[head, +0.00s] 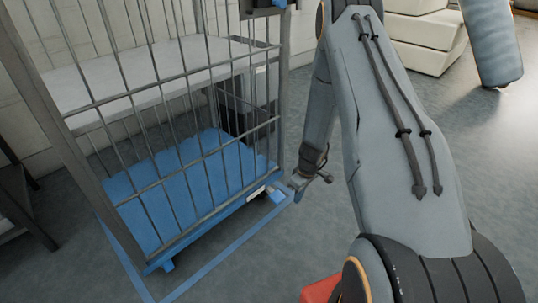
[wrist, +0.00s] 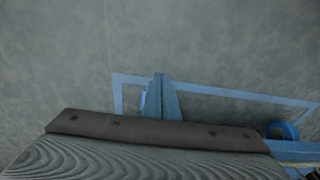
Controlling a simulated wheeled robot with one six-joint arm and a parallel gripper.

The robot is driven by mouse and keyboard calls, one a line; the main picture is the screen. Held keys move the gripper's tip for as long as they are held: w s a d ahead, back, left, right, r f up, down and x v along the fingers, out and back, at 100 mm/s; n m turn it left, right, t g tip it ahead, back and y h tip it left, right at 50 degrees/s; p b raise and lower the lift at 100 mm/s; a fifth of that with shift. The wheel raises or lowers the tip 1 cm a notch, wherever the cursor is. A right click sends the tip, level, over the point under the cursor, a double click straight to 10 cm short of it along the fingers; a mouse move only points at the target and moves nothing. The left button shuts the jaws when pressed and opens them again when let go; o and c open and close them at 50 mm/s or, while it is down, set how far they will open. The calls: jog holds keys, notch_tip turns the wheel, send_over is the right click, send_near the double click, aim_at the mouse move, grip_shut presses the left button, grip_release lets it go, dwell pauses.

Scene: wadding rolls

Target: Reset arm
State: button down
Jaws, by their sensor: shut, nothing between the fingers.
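In the wrist view, my gripper (wrist: 161,80) shows as narrow blue fingers close together above the grey floor, with nothing seen between them. A dark bolted bar and a ribbed grey surface hide the lower part of that view. In the head view, my arm (head: 410,140) rises from the lower right, bends near the top and comes down to the near right corner of a cage trolley (head: 190,235). The fingers are hard to make out there, and I cannot tell whether they touch the trolley.
The trolley has grey bars and a blue deck (head: 185,185). Blue tape (head: 225,258) marks the floor around it. A blue wheel (wrist: 281,130) shows in the wrist view. Pale stacked blocks (head: 428,40) and a blue-grey roll (head: 493,45) stand at back right. Floor at right is clear.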

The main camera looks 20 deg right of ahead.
jog(key=s+a+r+n+y, duration=0.1)
jog(key=s+a+r, duration=0.1)
jog(key=a+r, duration=1.1)
jog(key=s+a+r+y, duration=0.1)
jog(key=s+a+r, duration=0.1)
jog(key=a+r, duration=1.15)
jog(key=s+a+r+g, duration=0.1)
jog(key=s+a+r, duration=0.8)
jog(key=s, duration=0.3)
jog(key=s+a+r+h, duration=0.1)
jog(key=s+r, duration=0.2)
jog(key=s, duration=0.6)
jog(key=s+r, duration=0.4)
jog(key=s, duration=0.4)
jog(key=d+r+m+p, duration=0.2)
jog(key=d+r+p, duration=0.5)
jog(key=p, duration=0.5)
jog(key=d+r+m+h+p, duration=0.1)
jog(key=d+r+m+p, duration=0.1)
jog(key=d+r+p, duration=0.4)
jog(key=d+r+m+p, duration=0.2)
jog(key=d+r+p, duration=0.5)
jog(key=r+p, duration=0.8)
jog(key=p, duration=0.4)
jog(key=shift+d+h+p, duration=0.35)
jog(key=shift+h, duration=0.05)
